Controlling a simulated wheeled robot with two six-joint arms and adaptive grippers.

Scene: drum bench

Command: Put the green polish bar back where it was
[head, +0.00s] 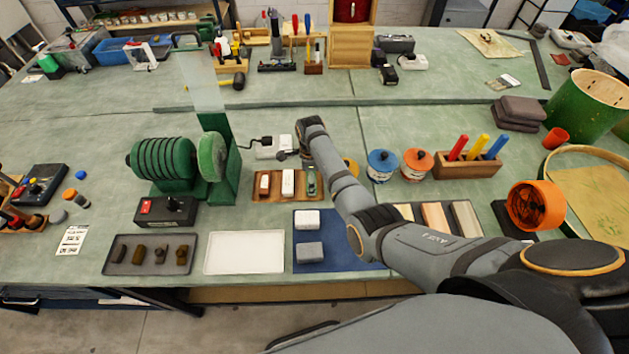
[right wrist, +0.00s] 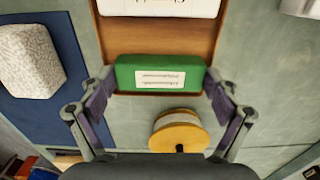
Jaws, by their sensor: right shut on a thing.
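The green polish bar (right wrist: 160,77) with a white label is between the two fingers of my right gripper (right wrist: 160,100), which is shut on its ends. In the head view the green bar (head: 312,186) shows at the right end of the wooden bar tray (head: 300,174), partly hidden by my gripper (head: 308,172). The tray also shows in the right wrist view (right wrist: 200,38). The bar is at or over the tray's end place; I cannot tell if it touches the bottom. A white bar (head: 288,183) and a reddish-brown bar (head: 264,184) lie left of it. My left gripper is not in view.
A blue mat (head: 340,258) with two pale blocks lies in front of the tray. The green buffing machine (head: 165,165) stands left. A yellow-topped round tin (right wrist: 178,130) is close to my right gripper. A white tray (head: 244,252) lies at the front.

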